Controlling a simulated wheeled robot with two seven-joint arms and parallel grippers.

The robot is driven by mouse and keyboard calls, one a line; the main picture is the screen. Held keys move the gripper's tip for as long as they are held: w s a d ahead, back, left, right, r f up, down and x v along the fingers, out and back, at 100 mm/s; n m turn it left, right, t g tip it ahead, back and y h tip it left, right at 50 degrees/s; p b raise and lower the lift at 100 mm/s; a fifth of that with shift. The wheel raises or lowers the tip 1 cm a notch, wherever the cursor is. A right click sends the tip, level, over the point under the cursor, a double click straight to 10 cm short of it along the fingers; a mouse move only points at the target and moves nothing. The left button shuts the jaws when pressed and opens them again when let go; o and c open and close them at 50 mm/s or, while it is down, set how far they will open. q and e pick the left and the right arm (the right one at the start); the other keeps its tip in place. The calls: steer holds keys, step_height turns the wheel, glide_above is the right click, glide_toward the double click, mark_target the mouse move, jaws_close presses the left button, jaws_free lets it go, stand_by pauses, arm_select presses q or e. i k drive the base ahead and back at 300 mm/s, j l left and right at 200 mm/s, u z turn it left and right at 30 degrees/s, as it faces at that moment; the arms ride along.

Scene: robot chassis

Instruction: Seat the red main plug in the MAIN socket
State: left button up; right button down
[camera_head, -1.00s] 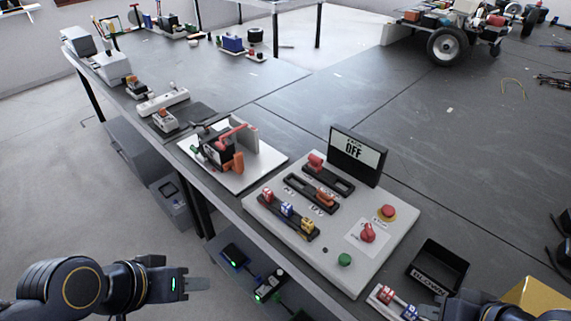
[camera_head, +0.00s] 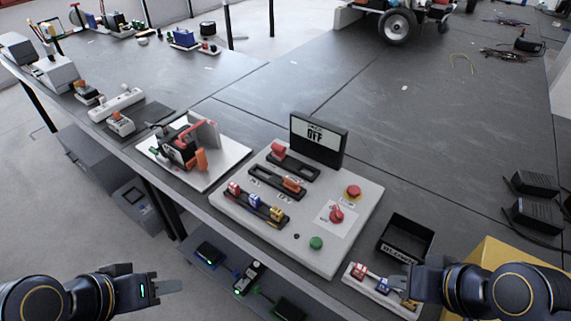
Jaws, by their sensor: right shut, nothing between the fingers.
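A light grey control panel (camera_head: 264,236) lies on the bench with black slotted strips. A red plug (camera_head: 278,150) sits at the end of its upper strip, and a smaller red plug (camera_head: 233,188) sits in the lower strip. Another red plug (camera_head: 359,270) stands on a white strip (camera_head: 375,296) at the front edge. I cannot read which is main or which socket is MAIN. My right gripper (camera_head: 398,284) is shut and empty over the white strip's right end, partly hiding it. My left gripper (camera_head: 168,287) is off the bench's front edge; its finger gap is unclear.
A black tray (camera_head: 404,232) sits behind the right gripper, with a yellow box (camera_head: 490,256) to its right. A black sign reading OFF (camera_head: 318,141) stands behind the panel. A white board with a device (camera_head: 212,180) is left.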

mark_target(315, 152)
steer(key=i+j, duration=0.25)
steer(key=j, duration=0.2)
steer(key=i+j, duration=0.25)
steer(key=j, duration=0.2)
steer(key=i+j, duration=0.2)
steer(key=j, duration=0.25)
steer(key=i+j+u, duration=0.1)
steer(key=i+j, duration=0.15)
steer(key=j, duration=0.2)
